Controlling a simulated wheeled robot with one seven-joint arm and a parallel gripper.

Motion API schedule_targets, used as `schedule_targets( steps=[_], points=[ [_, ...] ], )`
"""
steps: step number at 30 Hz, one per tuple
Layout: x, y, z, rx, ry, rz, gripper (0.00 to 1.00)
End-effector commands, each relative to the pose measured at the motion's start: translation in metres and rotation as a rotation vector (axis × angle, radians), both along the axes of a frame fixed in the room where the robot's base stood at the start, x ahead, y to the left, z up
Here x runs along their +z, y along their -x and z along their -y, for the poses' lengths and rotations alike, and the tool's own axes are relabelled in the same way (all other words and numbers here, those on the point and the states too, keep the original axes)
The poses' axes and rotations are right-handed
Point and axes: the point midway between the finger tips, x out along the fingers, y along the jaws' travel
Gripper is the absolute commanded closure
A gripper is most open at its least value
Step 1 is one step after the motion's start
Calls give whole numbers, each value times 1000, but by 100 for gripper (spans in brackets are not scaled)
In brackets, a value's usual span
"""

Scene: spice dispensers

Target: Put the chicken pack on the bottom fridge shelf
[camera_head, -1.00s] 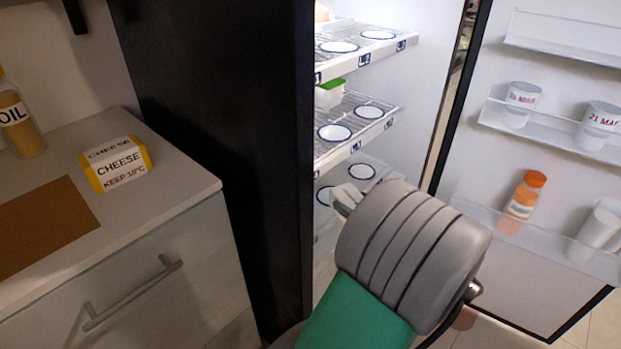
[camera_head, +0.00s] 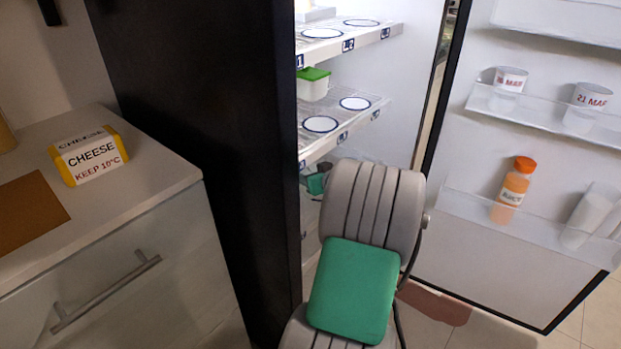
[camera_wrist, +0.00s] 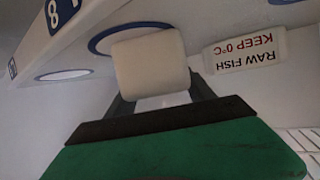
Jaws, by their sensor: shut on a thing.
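My gripper (camera_wrist: 157,88) is shut on a pale cream block, which I take for the chicken pack (camera_wrist: 150,64); no lettering shows on the side facing the wrist camera. In that upside-down view, the pack is at a blue-ringed spot on a white shelf (camera_wrist: 85,14) with an 8 on its edge. Whether it touches the shelf I cannot tell. In the head view my arm hides the pack and the fingers, low in the open fridge.
A raw fish pack (camera_wrist: 245,50) is close beside the held pack. The fridge's dark side wall (camera_head: 210,130) stands left of my arm, and the open door (camera_head: 480,250) stands right. A green-lidded tub (camera_head: 313,85) sits on a higher shelf. A cheese pack (camera_head: 90,158) sits on the counter.

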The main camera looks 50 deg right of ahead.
Motion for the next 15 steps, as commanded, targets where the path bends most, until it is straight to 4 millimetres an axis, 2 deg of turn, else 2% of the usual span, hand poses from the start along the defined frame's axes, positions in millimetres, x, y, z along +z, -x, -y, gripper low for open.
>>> schedule_targets(
  steps=[7, 8, 15],
  points=[
    [0, 0, 0, 0, 3, 1, 100],
    [-2, 0, 0, 0, 1, -1, 38],
    [-1, 0, 0, 0, 1, -1, 18]
  ],
)
